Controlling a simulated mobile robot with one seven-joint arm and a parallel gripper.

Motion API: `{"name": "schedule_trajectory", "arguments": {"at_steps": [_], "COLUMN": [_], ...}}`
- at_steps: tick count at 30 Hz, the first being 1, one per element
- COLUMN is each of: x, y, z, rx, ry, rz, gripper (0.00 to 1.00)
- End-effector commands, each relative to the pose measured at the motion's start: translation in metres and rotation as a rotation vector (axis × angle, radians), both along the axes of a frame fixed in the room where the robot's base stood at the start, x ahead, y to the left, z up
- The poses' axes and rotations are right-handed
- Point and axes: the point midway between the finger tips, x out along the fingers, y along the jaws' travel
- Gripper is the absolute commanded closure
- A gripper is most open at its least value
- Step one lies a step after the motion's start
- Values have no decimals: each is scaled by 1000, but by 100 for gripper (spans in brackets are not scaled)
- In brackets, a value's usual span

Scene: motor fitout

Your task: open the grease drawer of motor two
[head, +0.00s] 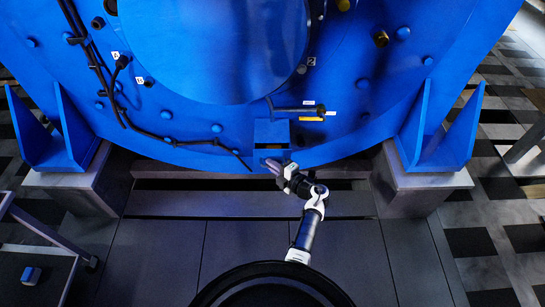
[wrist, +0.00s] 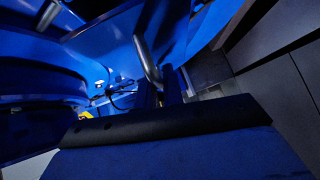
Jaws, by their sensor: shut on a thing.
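The big blue motor (head: 215,50) fills the top of the head view, with a small "2" label to the right of its round cover. A small blue box-like housing (head: 271,131), which looks like the grease drawer, sits low at its middle. My gripper (head: 273,166) is at the lower front of this housing, shut on what seems to be the drawer's handle; the fingers hide the grip. In the wrist view a bent grey bar (wrist: 147,60) stands near the middle. I cannot tell for certain whether it is the handle.
Blue support brackets stand on grey blocks left (head: 78,180) and right (head: 428,181) of the motor. A black cable (head: 103,75) runs down its face. A dark table (head: 35,275) is at the lower left. The grey floor (head: 165,255) before the motor is clear.

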Motion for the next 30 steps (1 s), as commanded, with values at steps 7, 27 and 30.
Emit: {"name": "schedule_trajectory", "arguments": {"at_steps": [7,27,30], "x": [-61,-86,-86], "y": [0,0,0], "z": [4,0,0], "rx": [1,0,0], "ry": [7,1,1], "rz": [-2,0,0], "gripper": [100,74,69]}}
